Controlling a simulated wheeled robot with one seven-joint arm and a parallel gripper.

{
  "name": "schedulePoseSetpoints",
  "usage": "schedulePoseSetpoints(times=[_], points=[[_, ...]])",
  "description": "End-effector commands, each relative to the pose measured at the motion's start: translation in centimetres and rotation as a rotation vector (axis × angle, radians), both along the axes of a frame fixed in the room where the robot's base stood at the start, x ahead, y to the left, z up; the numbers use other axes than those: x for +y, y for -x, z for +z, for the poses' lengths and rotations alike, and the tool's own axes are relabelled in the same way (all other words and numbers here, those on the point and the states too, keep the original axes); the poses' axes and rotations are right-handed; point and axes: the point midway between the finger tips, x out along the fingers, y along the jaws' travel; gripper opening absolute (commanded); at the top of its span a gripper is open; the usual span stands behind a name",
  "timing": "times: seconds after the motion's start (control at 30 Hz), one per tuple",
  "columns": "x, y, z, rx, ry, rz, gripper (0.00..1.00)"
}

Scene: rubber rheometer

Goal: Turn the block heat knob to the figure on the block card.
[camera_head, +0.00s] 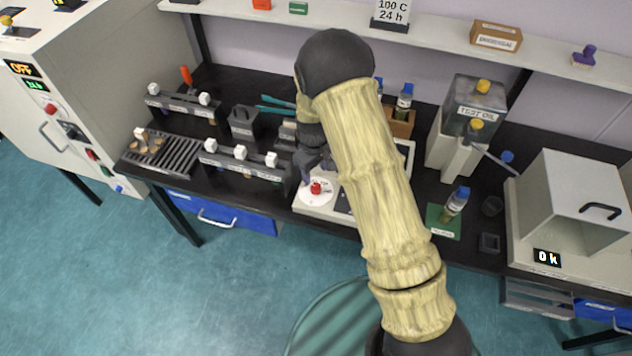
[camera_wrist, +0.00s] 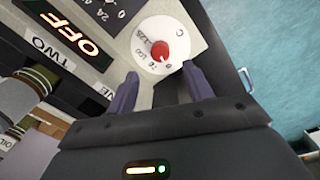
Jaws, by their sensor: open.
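The block heat knob appears to be the red knob (camera_head: 316,188) at the centre of a white round dial (camera_head: 306,197) on a pale instrument on the bench. In the wrist view the red knob (camera_wrist: 155,51) sits on the white dial (camera_wrist: 172,28), with small figures around it, one looking like 125. A pale mark on the knob points toward the lower figures. My gripper (camera_wrist: 160,72) is open, its two purple fingers apart, with the knob just beyond the gap between the tips. In the head view my gripper (camera_head: 315,170) is over the dial, partly hidden by my arm. I cannot identify the block card.
An OFF display (camera_wrist: 72,32) and a TWO label (camera_wrist: 52,48) show near the dial. A bottle (camera_head: 455,204) on a green mat and a white test oil stand (camera_head: 450,158) are to the right.

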Motion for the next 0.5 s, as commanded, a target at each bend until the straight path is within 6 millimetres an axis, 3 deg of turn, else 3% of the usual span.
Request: schedulePoseSetpoints(times=[0.3, 0.5], points=[[-0.1, 0.0, -4.9, 0.003, 0.0, 0.0, 0.51], [-0.2, -0.2, -6.9, 0.001, -0.001, 0.0, 0.51]])
